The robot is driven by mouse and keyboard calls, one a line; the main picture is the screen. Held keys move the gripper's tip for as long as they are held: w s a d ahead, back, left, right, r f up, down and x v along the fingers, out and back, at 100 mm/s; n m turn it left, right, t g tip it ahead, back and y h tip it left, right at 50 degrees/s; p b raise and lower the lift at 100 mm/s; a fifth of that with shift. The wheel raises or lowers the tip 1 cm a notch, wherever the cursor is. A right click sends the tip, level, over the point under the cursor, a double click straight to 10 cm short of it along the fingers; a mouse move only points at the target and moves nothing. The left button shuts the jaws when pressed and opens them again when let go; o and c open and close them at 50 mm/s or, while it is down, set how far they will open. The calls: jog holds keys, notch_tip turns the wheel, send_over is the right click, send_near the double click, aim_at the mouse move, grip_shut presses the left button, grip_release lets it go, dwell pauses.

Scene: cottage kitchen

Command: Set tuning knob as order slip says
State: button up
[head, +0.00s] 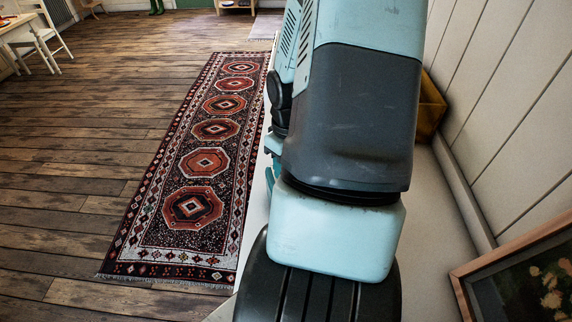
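Neither the tuning knob nor the order slip can be seen in the head view. My own arm, light blue and dark grey, fills the middle of the picture and hides much of the pale surface (438,232) around it. My gripper cannot be seen.
A yellow-brown object, perhaps a wooden box (431,106), shows partly behind my arm against the panelled wall (510,100). A framed flower picture (505,285) is at the lower right. A patterned runner rug (203,162) lies on the plank floor (75,200). A white chair (42,38) stands far left.

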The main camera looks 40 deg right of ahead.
jog(key=o, duration=1.1)
jog(key=shift+c, duration=0.2)
notch_tip(320, 180, up, 11)
jog(key=shift+d, duration=0.35)
jog(key=shift+f, duration=0.1)
